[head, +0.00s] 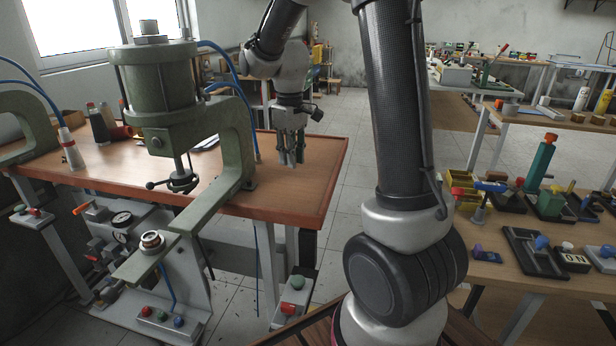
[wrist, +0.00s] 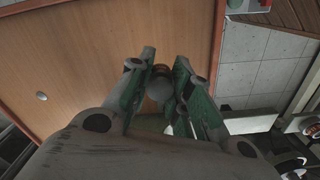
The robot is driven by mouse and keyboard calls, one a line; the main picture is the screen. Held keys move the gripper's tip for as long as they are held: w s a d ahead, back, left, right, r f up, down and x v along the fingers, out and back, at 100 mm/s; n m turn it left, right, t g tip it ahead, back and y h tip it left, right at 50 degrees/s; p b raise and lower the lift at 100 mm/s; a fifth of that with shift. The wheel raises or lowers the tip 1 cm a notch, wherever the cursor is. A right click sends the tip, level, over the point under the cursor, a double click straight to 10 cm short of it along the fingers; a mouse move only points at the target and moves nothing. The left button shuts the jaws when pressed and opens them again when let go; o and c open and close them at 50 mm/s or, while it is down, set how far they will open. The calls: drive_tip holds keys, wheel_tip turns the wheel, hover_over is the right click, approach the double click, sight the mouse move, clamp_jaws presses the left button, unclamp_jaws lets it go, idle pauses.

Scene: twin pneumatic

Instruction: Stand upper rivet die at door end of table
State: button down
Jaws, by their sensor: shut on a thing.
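My gripper (head: 291,158) is low over the right end of the wooden table (head: 318,178), fingers pointing down. In the wrist view my gripper (wrist: 165,60) is closed around a small round grey metal piece (wrist: 158,88), which looks like the upper rivet die. The fingers hide most of it, and its lower end is not clear. I cannot tell whether it touches the tabletop. The tabletop edge strip (wrist: 217,45) runs close to the right of the fingers in the wrist view.
A green pneumatic press (head: 160,85) with a C-shaped frame stands left of my gripper. Blue hoses (head: 222,60) run behind it. Bottles (head: 98,125) stand at the far left. A small pale disc (wrist: 41,96) shows on the wood. The tabletop around my gripper is clear.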

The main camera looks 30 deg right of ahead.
sight(293, 194)
wheel_tip(293, 194, down, 9)
drive_tip(key=shift+r, duration=0.15)
idle(0.4)
drive_tip(key=c, duration=1.3)
unclamp_jaws()
wheel_tip(293, 194, up, 11)
drive_tip(key=shift+r, duration=0.2)
drive_tip(key=shift+s+r, duration=0.15)
drive_tip(key=shift+r, duration=0.25)
drive_tip(key=s+r+m+t, duration=0.2)
drive_tip(key=s+r, duration=0.1)
drive_tip(key=s, duration=0.8)
drive_tip(key=s+r+m+t, duration=0.2)
drive_tip(key=s+r, duration=0.1)
drive_tip(key=s, duration=0.9)
drive_tip(key=shift+s+d+r, duration=0.25)
drive_tip(key=shift+d, duration=0.05)
